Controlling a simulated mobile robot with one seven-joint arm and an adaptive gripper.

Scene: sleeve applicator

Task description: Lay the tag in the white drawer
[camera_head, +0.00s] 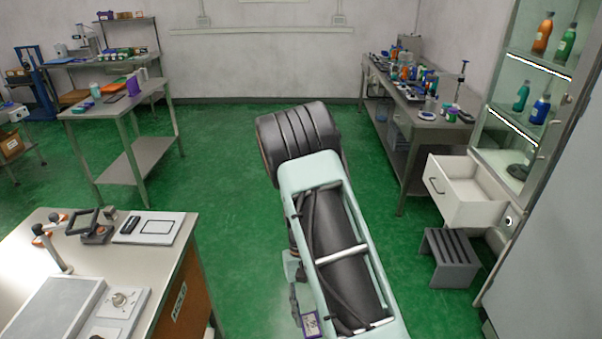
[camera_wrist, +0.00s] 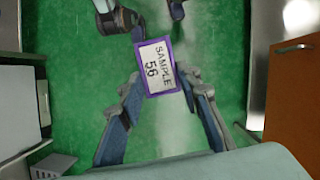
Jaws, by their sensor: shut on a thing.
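The tag (camera_wrist: 157,66) is a white card with a purple rim, reading SAMPLE 56. My gripper (camera_wrist: 159,88) is shut on its lower edge in the wrist view and holds it above the green floor. In the head view the tag (camera_head: 311,324) shows small at the bottom, partly cut off beside my arm. The white drawer (camera_head: 462,207) stands pulled open at the right, below the glass cabinet. Its visible inside looks empty. A white box with a handle at the left of the wrist view appears to be this drawer (camera_wrist: 18,105).
A grey slatted stool (camera_head: 453,259) stands on the floor below the drawer. A workbench (camera_head: 165,270) with an orange-brown side is at the lower left. A cluttered metal table (camera_head: 425,128) stands behind the drawer. Green floor is free between bench and drawer.

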